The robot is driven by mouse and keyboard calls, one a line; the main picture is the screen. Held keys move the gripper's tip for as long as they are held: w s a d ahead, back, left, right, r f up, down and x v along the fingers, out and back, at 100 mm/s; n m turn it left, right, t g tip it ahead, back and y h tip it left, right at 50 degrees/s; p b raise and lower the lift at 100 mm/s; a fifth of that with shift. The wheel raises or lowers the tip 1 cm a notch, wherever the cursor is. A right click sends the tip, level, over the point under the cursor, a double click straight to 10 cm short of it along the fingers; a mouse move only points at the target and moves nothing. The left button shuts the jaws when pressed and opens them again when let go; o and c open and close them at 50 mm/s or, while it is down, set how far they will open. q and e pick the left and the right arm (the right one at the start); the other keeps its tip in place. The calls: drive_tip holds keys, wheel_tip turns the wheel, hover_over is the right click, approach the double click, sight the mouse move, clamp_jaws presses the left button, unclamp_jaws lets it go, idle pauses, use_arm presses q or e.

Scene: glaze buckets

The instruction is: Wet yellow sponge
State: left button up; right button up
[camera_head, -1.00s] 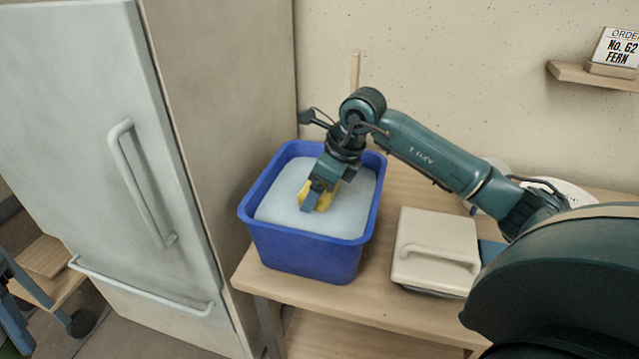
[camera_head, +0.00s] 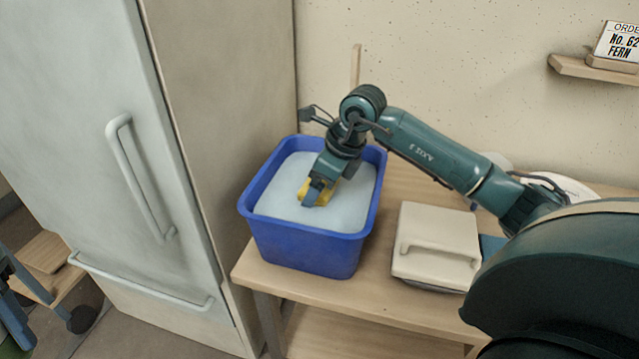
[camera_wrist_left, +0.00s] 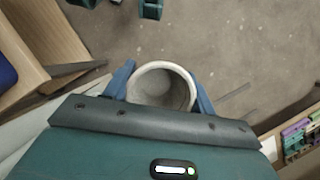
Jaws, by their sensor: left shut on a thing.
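The yellow sponge (camera_head: 326,188) is between the fingers of my right gripper (camera_head: 311,196), at the surface of the pale liquid (camera_head: 275,195) in the blue bucket (camera_head: 305,247). The fingers hide part of the sponge, and how deep it sits is hard to tell. My right gripper looks shut on it. In the left wrist view, my left gripper (camera_wrist_left: 160,88) is shut on a pale, round, open container (camera_wrist_left: 162,68), seen from above with its inside looking empty.
The bucket stands at the left end of a wooden table (camera_head: 385,305), beside a tall pale fridge (camera_head: 95,150). A cream lidded box (camera_head: 437,243) stands to its right. A wall shelf (camera_head: 598,72) holds an order sign (camera_head: 617,42). The left wrist view shows open floor (camera_wrist_left: 235,45).

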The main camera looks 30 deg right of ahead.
use_arm(q)
drive_tip(key=shift+r, duration=0.1)
use_arm(e)
wheel_tip(320, 180, up, 10)
drive_tip(key=p, duration=0.7)
drive_tip(key=shift+r+p, duration=0.25)
drive_tip(key=shift+p, duration=0.1)
use_arm(q)
wheel_tip(320, 180, up, 8)
drive_tip(key=shift+f, duration=0.25)
use_arm(e)
drive_tip(key=shift+f, duration=0.1)
